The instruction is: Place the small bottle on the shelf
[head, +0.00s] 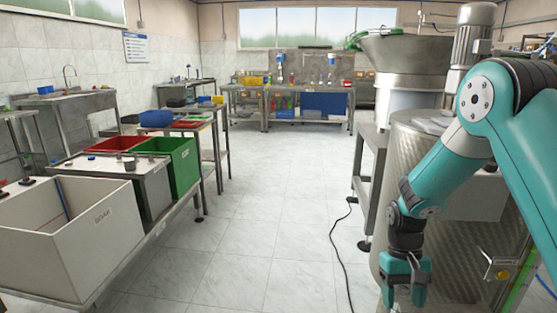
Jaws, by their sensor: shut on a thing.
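My gripper (405,290) hangs low at the lower right of the head view, fingers pointing down. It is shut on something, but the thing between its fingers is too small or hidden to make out. I cannot pick out the small bottle with certainty. Bottle-like things with blue tops (280,66) stand on the far bench (308,88), well away from my gripper. The shelf is not clear either; the far benches have low shelves under them, holding coloured things.
At left are a white soak bin (95,225), a green bin (182,165) and a red bin (118,143). A black cable (338,245) lies on the floor; the central aisle is otherwise clear.

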